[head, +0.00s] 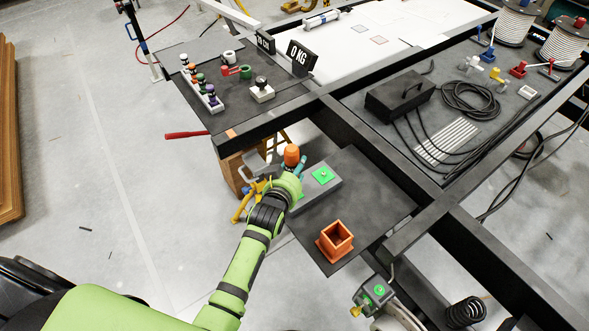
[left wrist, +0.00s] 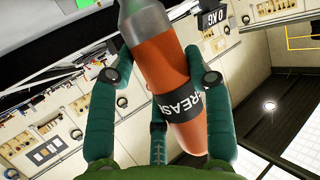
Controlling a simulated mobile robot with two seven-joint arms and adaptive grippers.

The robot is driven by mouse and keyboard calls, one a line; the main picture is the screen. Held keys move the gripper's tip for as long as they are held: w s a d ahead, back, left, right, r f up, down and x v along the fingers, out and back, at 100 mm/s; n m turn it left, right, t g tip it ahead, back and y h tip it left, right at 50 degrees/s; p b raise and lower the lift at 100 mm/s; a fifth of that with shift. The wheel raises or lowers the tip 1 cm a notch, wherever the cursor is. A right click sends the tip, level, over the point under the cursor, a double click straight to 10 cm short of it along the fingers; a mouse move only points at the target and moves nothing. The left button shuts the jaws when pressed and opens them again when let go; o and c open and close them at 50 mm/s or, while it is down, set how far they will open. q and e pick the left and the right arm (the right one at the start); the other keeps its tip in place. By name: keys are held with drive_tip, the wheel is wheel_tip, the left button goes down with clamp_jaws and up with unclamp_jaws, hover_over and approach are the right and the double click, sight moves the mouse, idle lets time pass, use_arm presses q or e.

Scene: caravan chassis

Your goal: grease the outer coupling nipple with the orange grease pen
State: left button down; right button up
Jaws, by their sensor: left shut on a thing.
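My left gripper (head: 293,177) is shut on the orange grease pen (head: 291,152), whose orange end sticks up above the fingers. In the left wrist view the fingers (left wrist: 164,76) close around the pen (left wrist: 165,65), with a black "GREASE" band and a grey end at the top. A green plate with a small nipple (head: 323,174) sits on a grey block just right of the gripper. Another green-marked nipple (head: 379,290) sits on a grey fitting at lower right. I cannot tell which is the outer coupling one. My right gripper is not in view.
An orange square open holder (head: 336,239) stands empty on the dark panel (head: 365,195). Black chassis beams (head: 375,155) run along the right. A dark shelf (head: 218,70) at upper left carries coloured bottles (head: 203,84) and a "0 KG" sign (head: 301,56).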

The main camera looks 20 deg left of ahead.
use_arm(q)
drive_tip(key=shift+r+p, duration=0.35)
drive_tip(key=shift+p, duration=0.1)
idle(0.5)
drive_tip(key=shift+f+b, duration=0.3)
drive_tip(key=shift+f, duration=0.15)
drive_tip(key=shift+r+p, duration=0.2)
drive_tip(key=shift+p, duration=0.15)
idle(0.3)
drive_tip(key=shift+r, duration=0.35)
